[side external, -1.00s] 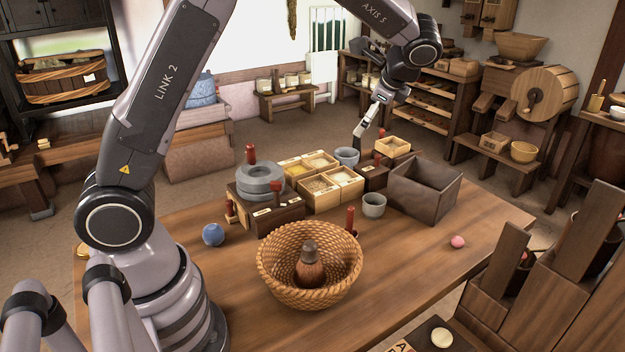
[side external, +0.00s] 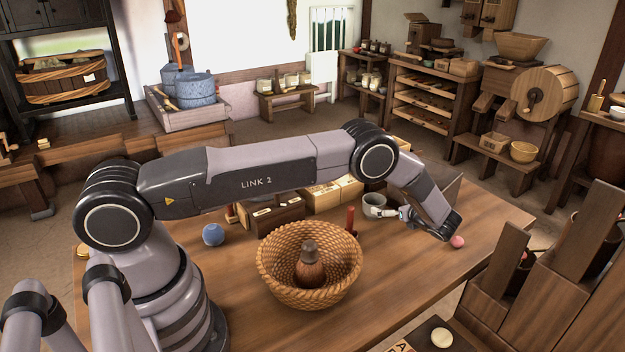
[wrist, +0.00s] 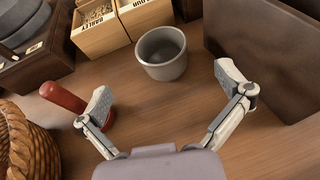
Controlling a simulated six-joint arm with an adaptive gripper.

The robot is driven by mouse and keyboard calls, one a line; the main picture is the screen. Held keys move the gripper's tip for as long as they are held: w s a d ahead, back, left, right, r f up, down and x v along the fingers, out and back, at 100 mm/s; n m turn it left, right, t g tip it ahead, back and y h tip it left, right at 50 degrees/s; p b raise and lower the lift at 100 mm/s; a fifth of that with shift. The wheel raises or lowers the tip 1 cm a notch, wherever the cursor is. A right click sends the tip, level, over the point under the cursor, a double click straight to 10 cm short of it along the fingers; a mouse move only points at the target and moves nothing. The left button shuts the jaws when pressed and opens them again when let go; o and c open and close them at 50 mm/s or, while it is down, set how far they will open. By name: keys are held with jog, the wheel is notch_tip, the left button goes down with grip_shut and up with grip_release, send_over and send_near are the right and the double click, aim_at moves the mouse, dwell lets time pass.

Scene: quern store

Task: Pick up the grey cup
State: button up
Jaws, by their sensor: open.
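The grey cup (wrist: 162,54) stands upright on the table, ahead of my open fingers in the wrist view. In the side external view the cup (side external: 374,204) is just left of my gripper (side external: 394,213), partly covered by the fingers. My gripper also shows in the wrist view (wrist: 166,96), with its two fingers spread wide and nothing between them. The cup is beyond the fingertips, roughly centred in the gap.
A red-handled peg (wrist: 63,97) is close by the left finger. A woven basket (side external: 275,284) holds a brown brush. A pink ball (side external: 457,241) lies at the right.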

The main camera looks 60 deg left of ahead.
aim_at(369, 199)
jog(key=x, duration=0.8)
jog(key=shift+f, duration=0.25)
jog(key=c, duration=1.3)
jog(key=shift+o, duration=0.2)
